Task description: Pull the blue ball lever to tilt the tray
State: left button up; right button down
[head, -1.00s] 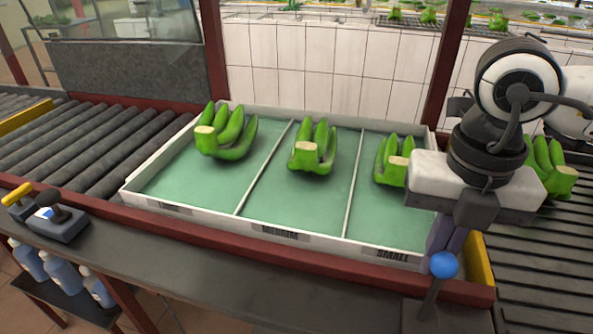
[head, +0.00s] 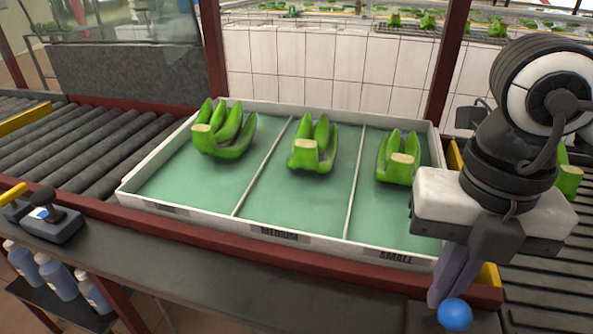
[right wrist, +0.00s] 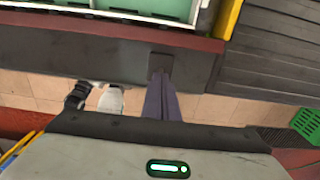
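The blue ball (head: 455,314) of the lever is low at the bottom right of the head view, in front of the tray. My right gripper (head: 440,300) points down, its two fingers together and empty. The fingertips are just behind the ball; whether they touch it I cannot tell. In the right wrist view the fingers (right wrist: 160,95) lie side by side, and the ball does not show. The tray (head: 280,240) has three green compartments, each with a green banana bunch (head: 225,133), and shows no clear tilt. My left gripper is out of view.
A roller conveyor (head: 110,150) is left of the tray, and a slatted conveyor (head: 545,260) is at the right with another bunch (head: 568,182) partly hidden by my arm. A red rail (head: 330,263) runs along the tray's front. Bottles (head: 57,277) stand at lower left.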

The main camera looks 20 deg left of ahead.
jog(key=shift+w, duration=0.35)
jog(key=shift+r, duration=0.35)
notch_tip(320, 180, up, 9)
jog(key=p, duration=0.5)
jog(key=shift+r+p, duration=0.2)
jog(key=shift+p, duration=0.15)
